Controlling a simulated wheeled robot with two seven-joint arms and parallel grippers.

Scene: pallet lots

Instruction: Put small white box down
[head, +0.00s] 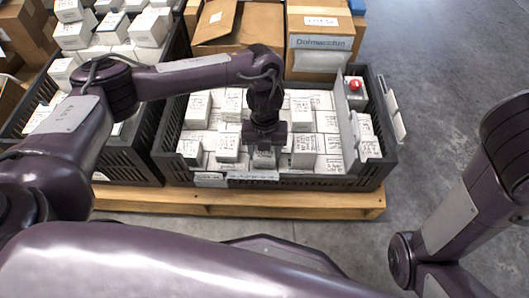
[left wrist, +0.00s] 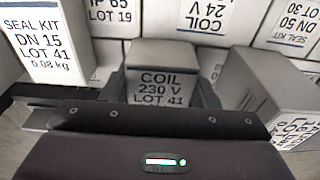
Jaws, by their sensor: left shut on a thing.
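The small white box (head: 263,159) is between the fingers of my left gripper (head: 265,146), at the front of a black crate (head: 300,184). In the left wrist view the box (left wrist: 162,88) reads COIL 230 V LOT 41, and the left gripper (left wrist: 160,95) is shut on it. White boxes stand close around it. Its underside is hidden, so I cannot tell whether it rests on anything. My right arm shows at the right of the head view, but its gripper is outside the picture.
In the left wrist view a SEAL KIT box (left wrist: 45,50) stands at left and a tilted-looking box (left wrist: 262,95) at right. A second black crate (head: 130,172) of white boxes adjoins at left. Cardboard boxes (head: 320,50) stand behind. A wooden pallet (head: 300,201) lies underneath; grey floor is clear at right.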

